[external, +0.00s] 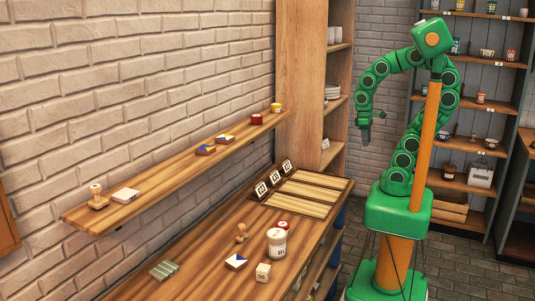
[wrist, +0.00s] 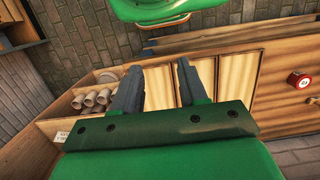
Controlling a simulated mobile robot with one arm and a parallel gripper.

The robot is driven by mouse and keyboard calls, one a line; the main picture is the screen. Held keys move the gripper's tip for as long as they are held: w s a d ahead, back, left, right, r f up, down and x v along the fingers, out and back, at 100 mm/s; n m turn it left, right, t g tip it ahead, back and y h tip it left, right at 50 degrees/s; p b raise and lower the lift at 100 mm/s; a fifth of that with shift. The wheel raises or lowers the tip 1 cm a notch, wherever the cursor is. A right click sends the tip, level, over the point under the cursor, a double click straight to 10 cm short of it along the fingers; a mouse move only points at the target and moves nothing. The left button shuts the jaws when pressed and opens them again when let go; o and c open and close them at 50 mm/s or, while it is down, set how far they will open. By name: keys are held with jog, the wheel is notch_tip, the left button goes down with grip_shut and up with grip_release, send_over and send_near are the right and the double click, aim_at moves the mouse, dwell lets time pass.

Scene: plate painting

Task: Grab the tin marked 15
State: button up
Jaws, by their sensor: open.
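A small red tin with a white marked face (external: 283,225) sits on the wooden table behind a white jar. It also seems to be the red tin at the right edge of the wrist view (wrist: 299,80); its mark is too small to read. A second dark red tin (external: 257,119) and a yellow-and-red tin (external: 277,108) stand at the far end of the wall shelf. I cannot tell which tin is marked 15. My gripper (external: 366,134) hangs in the air right of the table, away from all tins. Its jaws (wrist: 158,80) are open and empty.
The wall shelf (external: 170,174) overhangs the table's left side.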

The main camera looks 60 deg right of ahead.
jog(key=o, duration=0.9)
